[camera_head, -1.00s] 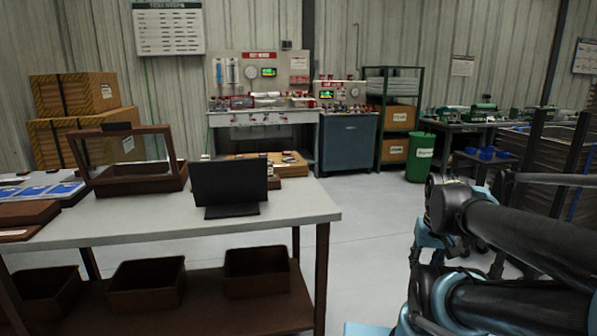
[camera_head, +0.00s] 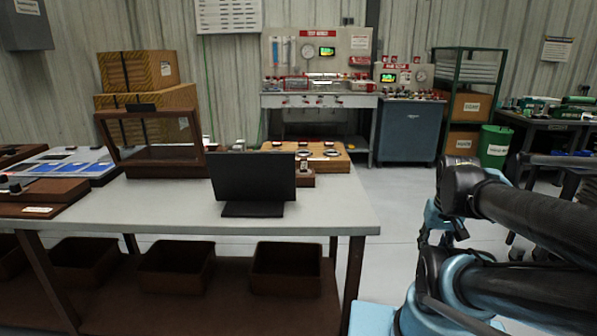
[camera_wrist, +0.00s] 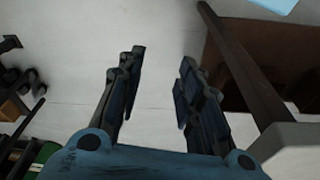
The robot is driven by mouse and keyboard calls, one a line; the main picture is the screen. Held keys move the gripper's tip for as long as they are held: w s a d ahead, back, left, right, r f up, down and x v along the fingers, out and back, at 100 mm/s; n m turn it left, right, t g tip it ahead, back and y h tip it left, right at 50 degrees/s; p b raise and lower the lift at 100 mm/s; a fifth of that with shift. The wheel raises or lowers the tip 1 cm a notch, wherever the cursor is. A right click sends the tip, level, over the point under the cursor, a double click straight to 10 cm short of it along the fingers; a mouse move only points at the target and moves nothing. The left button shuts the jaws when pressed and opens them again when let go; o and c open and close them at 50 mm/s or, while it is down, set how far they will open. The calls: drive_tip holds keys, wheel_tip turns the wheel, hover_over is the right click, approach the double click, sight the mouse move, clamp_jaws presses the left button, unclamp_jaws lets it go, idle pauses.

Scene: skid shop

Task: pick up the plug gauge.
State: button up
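I cannot pick out the plug gauge for certain. Several small metal and dark parts sit on a light wooden board (camera_head: 326,157) at the back of the grey-topped table (camera_head: 330,209), partly hidden behind a black screen. More small parts lie on trays at the left end, too small to name. My gripper (camera_wrist: 158,68) shows in the wrist view with its two fingers apart and nothing between them. It hangs over bare floor, beside a brown table leg.
The black screen (camera_head: 253,181) and a brown-framed display case (camera_head: 152,143) stand on the table. A blue-and-white tray (camera_head: 66,166) lies at left. Brown bins (camera_head: 286,269) fill the lower shelf. Grey floor lies open between the table and the blue cabinet (camera_head: 406,131).

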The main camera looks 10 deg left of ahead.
drive_tip(key=shift+o, duration=1)
drive_tip(key=shift+w+a, duration=0.1)
drive_tip(key=shift+o, duration=0.6)
drive_tip(key=shift+a+r+n, duration=0.25)
drive_tip(key=shift+r+n, duration=0.05)
drive_tip(key=shift+r, duration=0.6)
wheel_tip(320, 180, up, 27)
drive_tip(key=n+g+y, duration=0.3)
drive_tip(key=n+y, duration=0.1)
drive_tip(key=n, duration=1.6)
hover_over(305, 157)
drive_tip(key=w+d, duration=0.1)
drive_tip(key=d, duration=0.5)
drive_tip(key=x, duration=1.2)
drive_tip(key=shift+s, duration=0.15)
drive_tip(key=shift+x, duration=2.65)
drive_tip(key=shift+a, duration=0.2)
clamp_jaws()
